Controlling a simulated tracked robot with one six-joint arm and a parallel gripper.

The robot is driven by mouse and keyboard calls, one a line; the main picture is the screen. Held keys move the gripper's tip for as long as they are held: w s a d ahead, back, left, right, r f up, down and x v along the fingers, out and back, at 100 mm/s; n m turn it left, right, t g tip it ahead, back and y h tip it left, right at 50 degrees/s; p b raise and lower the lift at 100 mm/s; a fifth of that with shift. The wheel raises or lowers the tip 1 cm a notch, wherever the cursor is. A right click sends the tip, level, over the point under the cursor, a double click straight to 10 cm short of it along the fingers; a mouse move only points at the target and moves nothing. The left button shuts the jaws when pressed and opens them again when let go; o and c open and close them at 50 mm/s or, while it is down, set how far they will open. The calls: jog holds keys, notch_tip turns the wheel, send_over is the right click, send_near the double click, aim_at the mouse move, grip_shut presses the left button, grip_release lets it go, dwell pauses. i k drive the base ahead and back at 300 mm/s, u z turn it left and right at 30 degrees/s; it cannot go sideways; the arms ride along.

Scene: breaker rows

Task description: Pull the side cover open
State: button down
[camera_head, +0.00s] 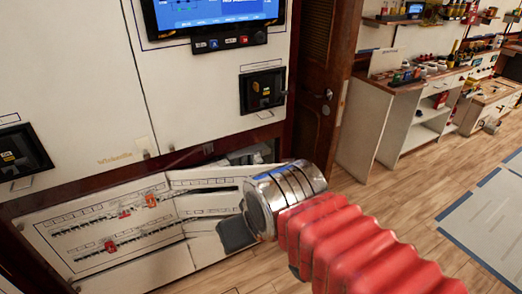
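A low cream panel (112,236) with rows of red-handled breakers is at the lower left. A narrower cream section (203,181), with a dark slot, adjoins it on the right. I take this low front to be the side cover, but its exact limits are unclear. A dark gap shows behind its top edge at the right. My arm comes in from the lower right, with a red bellows and a shiny metal cuff. My gripper (236,234) is in front of the narrower section, mostly hidden by the cuff. I cannot tell whether its fingers are open or touching the panel.
A tall cream cabinet (190,90) above carries a blue screen (213,12) and dark recessed handles (262,88). A brown wooden door (322,75) stands right of it. Desks and shelves (400,120) line the back right.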

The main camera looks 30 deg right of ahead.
aim_at(226, 203)
jog(key=u, duration=0.15)
jog(key=i, duration=1.5)
jog(key=z, duration=0.75)
